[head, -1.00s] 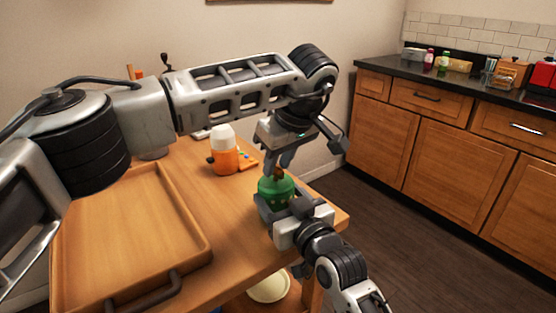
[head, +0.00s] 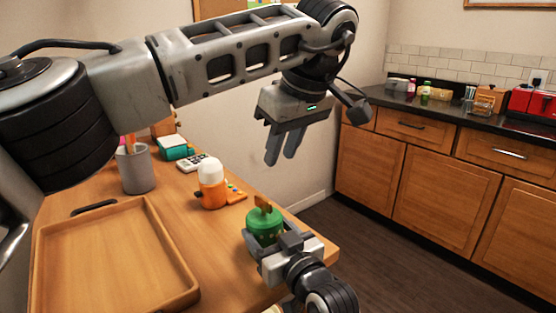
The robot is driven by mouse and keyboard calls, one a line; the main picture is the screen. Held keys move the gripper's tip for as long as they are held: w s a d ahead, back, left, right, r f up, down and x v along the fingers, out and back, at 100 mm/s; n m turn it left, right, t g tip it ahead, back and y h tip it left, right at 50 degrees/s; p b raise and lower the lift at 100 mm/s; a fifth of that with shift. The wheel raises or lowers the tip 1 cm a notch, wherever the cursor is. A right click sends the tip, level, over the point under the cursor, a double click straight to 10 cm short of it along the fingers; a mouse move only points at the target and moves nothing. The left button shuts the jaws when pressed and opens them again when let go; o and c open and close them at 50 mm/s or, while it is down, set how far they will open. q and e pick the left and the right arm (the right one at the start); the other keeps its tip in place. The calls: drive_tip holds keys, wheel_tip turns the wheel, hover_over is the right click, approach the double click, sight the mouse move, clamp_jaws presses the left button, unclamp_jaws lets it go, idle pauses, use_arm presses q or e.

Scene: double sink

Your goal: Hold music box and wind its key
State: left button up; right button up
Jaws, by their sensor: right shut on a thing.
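The green music box (head: 262,226) stands near the right edge of the wooden table, with a brown key (head: 263,204) sticking up from its top. My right gripper (head: 268,246) is shut on the music box from the near side and hides its lower front. My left gripper (head: 282,150) is in the air above and slightly right of the key, clear of it. Its two fingers point down with a gap between them and nothing in it.
A wooden tray (head: 188,297) lies at the table's front left. An orange jar with a white top (head: 211,186), a grey cup (head: 136,170), a calculator (head: 194,163) and a teal object (head: 173,148) stand farther back. A counter with wooden cabinets (head: 446,195) is at the right, beyond open floor.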

drive_tip(key=o, duration=1.1)
drive_tip(key=shift+f, duration=0.35)
drive_tip(key=shift+r, duration=0.15)
drive_tip(key=shift+s, duration=0.1)
